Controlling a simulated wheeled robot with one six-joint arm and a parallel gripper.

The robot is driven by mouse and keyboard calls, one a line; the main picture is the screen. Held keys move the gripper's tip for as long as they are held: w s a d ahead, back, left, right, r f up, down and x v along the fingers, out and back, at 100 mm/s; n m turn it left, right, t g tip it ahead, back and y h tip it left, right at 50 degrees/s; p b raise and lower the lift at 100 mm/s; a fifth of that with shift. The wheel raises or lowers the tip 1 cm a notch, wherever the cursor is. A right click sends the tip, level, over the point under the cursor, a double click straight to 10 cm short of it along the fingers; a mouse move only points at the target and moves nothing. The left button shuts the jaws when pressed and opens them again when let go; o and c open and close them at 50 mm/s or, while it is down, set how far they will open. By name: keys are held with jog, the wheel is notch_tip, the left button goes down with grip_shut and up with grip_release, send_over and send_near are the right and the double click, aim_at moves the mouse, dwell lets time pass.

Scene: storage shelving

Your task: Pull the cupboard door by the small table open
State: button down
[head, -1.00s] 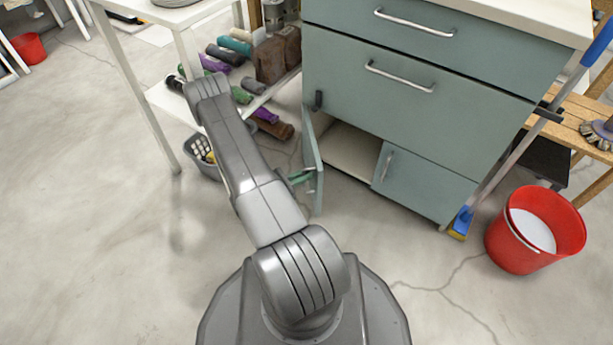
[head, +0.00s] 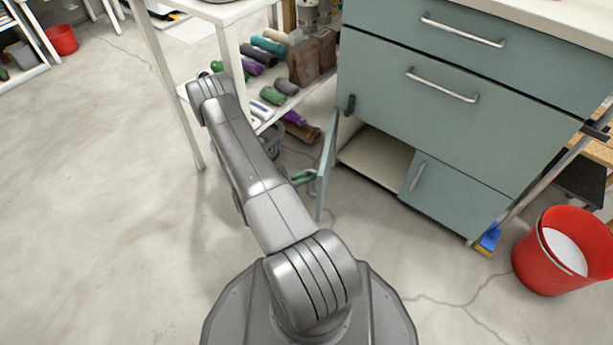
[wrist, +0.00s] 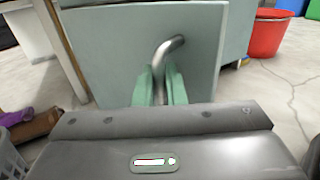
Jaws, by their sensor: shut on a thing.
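The cupboard door (head: 327,172) by the small table stands swung out from the grey-green cabinet, seen nearly edge-on in the head view. The open compartment (head: 375,158) behind it shows a pale, bare floor. In the wrist view the door's face (wrist: 110,45) fills the upper middle, with a curved metal handle (wrist: 172,46) on it. My gripper (wrist: 160,86) has its green fingers shut on that handle, one on each side. In the head view my gripper (head: 303,177) shows beside the door, partly hidden by my arm.
A grey basket (head: 271,142) is partly hidden behind my arm. A red bucket (head: 545,270) and a blue-headed broom (head: 489,238) are at the right. Floor at the left is clear.

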jog(key=shift+w+r, duration=0.1)
jog(key=shift+w, duration=0.05)
jog(key=c, duration=1.7)
grip_release()
jog(key=shift+o, duration=0.6)
jog(key=shift+d, duration=0.1)
jog(key=p+v, duration=0.3)
jog(key=v, duration=1.1)
